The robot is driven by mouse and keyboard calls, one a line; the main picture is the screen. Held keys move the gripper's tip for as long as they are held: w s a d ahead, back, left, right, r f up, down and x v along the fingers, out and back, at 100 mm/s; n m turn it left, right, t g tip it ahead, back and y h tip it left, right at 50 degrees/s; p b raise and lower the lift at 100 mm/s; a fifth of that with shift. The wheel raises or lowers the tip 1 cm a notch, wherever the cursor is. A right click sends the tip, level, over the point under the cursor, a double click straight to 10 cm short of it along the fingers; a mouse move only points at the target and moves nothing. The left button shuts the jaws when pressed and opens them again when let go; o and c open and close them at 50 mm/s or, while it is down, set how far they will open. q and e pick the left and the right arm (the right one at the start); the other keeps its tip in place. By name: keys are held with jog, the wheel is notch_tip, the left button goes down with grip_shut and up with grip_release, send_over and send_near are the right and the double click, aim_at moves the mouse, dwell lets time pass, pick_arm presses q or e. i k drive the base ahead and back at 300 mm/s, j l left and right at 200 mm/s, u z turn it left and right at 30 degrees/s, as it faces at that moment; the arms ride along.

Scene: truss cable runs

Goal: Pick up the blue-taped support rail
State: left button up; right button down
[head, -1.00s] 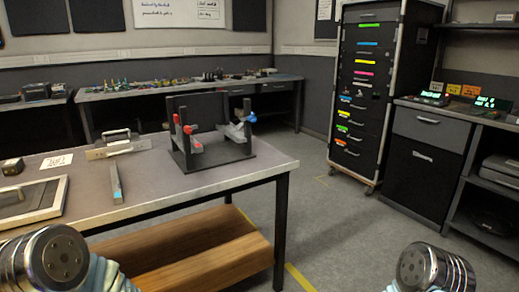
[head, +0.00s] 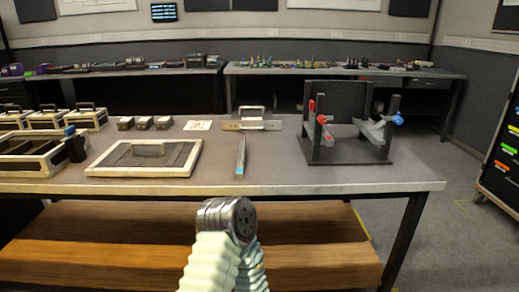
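A narrow grey rail (head: 241,150) lies on the table, pointing away from me, with a small blue patch at its near end. A black stand (head: 345,162) to its right holds grey angled pieces with red ends (head: 322,119) and a blue end (head: 397,119). A rounded metal joint of one of my arms (head: 228,218) rises at the bottom middle, in front of the table edge and below the rail. Neither gripper's fingers show in the head view.
The table (head: 400,178) also bears a framed panel (head: 100,168) left of the rail, a handled flat tool (head: 232,126) behind it, small dark blocks (head: 144,123) and handled cases (head: 85,122). A wooden lower shelf (head: 310,262) lies under the tabletop. Open floor (head: 440,225) is at right.

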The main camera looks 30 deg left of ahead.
aim_at(239, 171)
jog(key=i+l+u, duration=0.1)
jog(key=u, duration=0.3)
jog(key=i+l+u, duration=0.15)
jog(key=i+u, duration=0.2)
jog(key=i+l+u, duration=0.15)
jog(key=u, duration=0.25)
